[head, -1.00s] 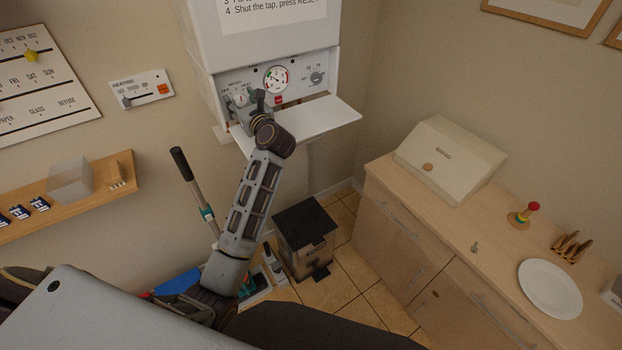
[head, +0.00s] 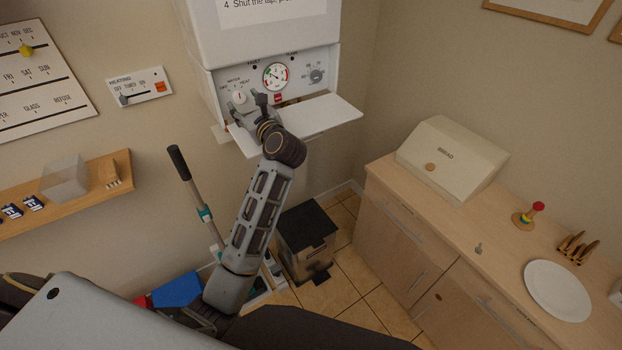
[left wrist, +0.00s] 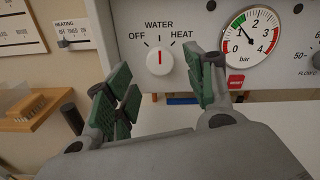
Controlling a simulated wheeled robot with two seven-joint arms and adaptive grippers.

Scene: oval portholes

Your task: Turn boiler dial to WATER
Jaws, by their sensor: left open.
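The boiler dial (left wrist: 159,62) is a round white knob with a red pointer mark on the boiler's front panel. In the left wrist view the mark points straight up at WATER, between OFF and HEAT. The dial also shows in the head view (head: 239,97). My left gripper (left wrist: 162,82) is open and empty, its green-padded fingers spread to either side and below the dial, apart from it. In the head view the left gripper (head: 252,108) is just below the dial. My right gripper is not in view.
A pressure gauge (left wrist: 250,37) and another knob (head: 316,76) sit to the right of the dial. A red reset button (head: 278,98) is under the gauge. A white flap (head: 320,118) juts out below the panel. A heating control (head: 140,88) is on the wall at left.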

